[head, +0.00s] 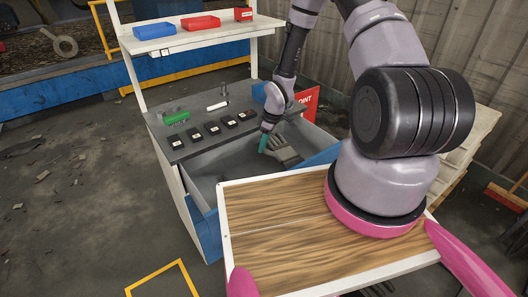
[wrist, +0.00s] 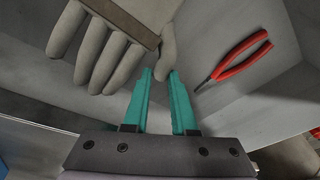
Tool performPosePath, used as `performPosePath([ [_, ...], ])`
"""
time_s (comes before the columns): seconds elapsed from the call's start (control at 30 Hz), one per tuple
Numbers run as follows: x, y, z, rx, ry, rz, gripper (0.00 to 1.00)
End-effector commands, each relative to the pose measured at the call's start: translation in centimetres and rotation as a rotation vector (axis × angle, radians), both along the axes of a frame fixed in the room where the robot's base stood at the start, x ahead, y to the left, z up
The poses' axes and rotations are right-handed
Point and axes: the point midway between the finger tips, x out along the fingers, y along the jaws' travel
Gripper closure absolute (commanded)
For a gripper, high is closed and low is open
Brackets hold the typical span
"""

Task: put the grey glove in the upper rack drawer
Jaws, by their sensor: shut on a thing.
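The grey glove (head: 286,153) shows inside an open drawer (head: 205,189) under the workbench top. In the wrist view the glove (wrist: 115,45) lies with its fingers toward me and a brown band across it. My gripper (head: 263,148) reaches down into the drawer at the glove's left side. In the wrist view its teal fingers (wrist: 160,76) are shut on the glove's thumb, with a narrow gap between them. I cannot tell whether the glove rests on the drawer floor or is slightly lifted.
Red-handled pliers (wrist: 238,58) lie in the drawer right of my fingers. Several black boxes (head: 212,129), a green item (head: 177,117) and a white cylinder (head: 217,106) sit on the bench top. Blue (head: 154,31) and red bins (head: 200,22) stand on the shelf above.

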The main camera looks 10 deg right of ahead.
Motion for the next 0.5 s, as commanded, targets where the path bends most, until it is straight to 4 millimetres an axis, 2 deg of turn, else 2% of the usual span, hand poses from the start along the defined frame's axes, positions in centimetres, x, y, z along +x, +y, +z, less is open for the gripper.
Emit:
performPosePath([
  [0.03, 0.3, -0.7, -0.1, 0.000, 0.000, -0.005, 1.00],
  [0.23, 0.1, -0.3, -3.3, 0.000, 0.001, 0.000, 1.00],
  [0.5, 0.2, -0.4, -3.5, 0.000, -0.001, 0.000, 1.00],
])
